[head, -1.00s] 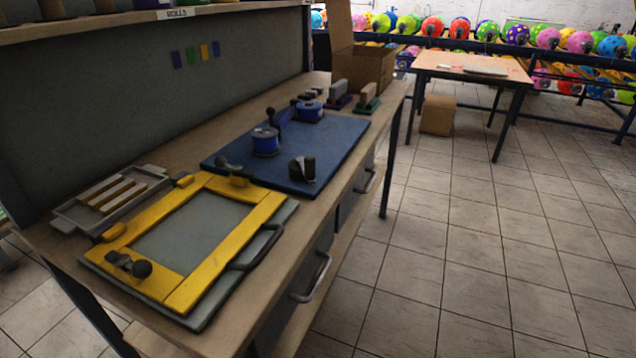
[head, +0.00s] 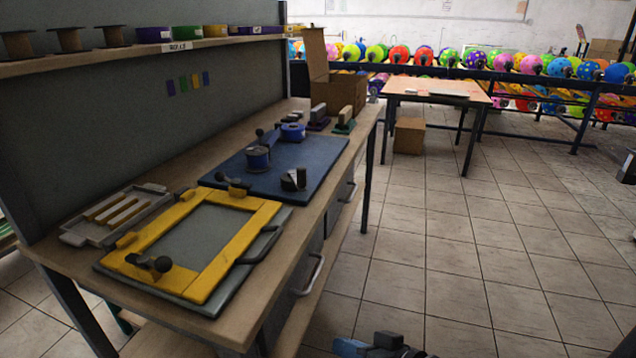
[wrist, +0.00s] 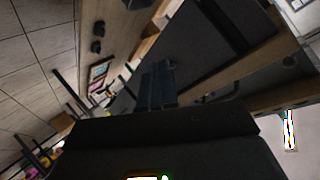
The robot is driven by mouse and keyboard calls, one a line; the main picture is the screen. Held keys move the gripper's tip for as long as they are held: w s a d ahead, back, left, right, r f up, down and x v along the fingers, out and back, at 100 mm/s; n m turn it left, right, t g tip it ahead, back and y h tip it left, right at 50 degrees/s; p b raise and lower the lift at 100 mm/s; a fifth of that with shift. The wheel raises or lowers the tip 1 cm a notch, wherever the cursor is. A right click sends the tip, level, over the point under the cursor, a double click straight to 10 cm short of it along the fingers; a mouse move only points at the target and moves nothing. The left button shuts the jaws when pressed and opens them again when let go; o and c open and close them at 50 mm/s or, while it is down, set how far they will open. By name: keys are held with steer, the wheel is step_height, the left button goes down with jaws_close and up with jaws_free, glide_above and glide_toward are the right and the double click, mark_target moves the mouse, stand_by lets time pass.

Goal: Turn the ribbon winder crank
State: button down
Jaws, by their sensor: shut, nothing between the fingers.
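The ribbon winder is on a blue board (head: 325,155) on the workbench in the head view. Its near blue spool (head: 257,158) and far blue spool (head: 292,131) stand toward the board's back side. A dark crank arm with a round knob (head: 260,132) shows between and behind the spools. My gripper (head: 346,347) is low at the bottom edge of the head view, out in front of the bench and well apart from the winder. Its blue fingers (wrist: 157,85) are together and empty in the wrist view.
A yellow hinged frame (head: 240,246) lies at the bench's near end, beside a grey tray (head: 75,238). A cardboard box (head: 340,91) and stampers (head: 344,122) stand at the far end. A drawer handle (head: 310,278) juts from the front.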

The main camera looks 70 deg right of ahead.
steer(key=w+d+m, duration=0.5)
steer(key=d, duration=0.4)
steer(key=s+d+r+m+t+y, duration=0.2)
steer(key=d+r+m+t, duration=0.3)
steer(key=d+r, duration=1.25)
steer(key=shift+n+t, duration=0.4)
steer(key=shift+n, duration=0.3)
steer(key=shift+w+a+f+p, duration=0.15)
steer(key=shift+w+p, duration=0.3)
steer(key=shift+w, duration=1.75)
steer(key=shift+w+a+r+p, duration=0.1)
steer(key=shift+w+p, duration=0.3)
steer(key=shift+w, duration=1.75)
steer(key=shift+w+a+f+p, duration=0.15)
steer(key=shift+w+p, duration=0.3)
steer(key=shift+w, duration=1.75)
steer(key=shift+w+a+r, duration=0.1)
steer(key=shift+w+a, duration=0.15)
steer(key=shift+a, duration=0.25)
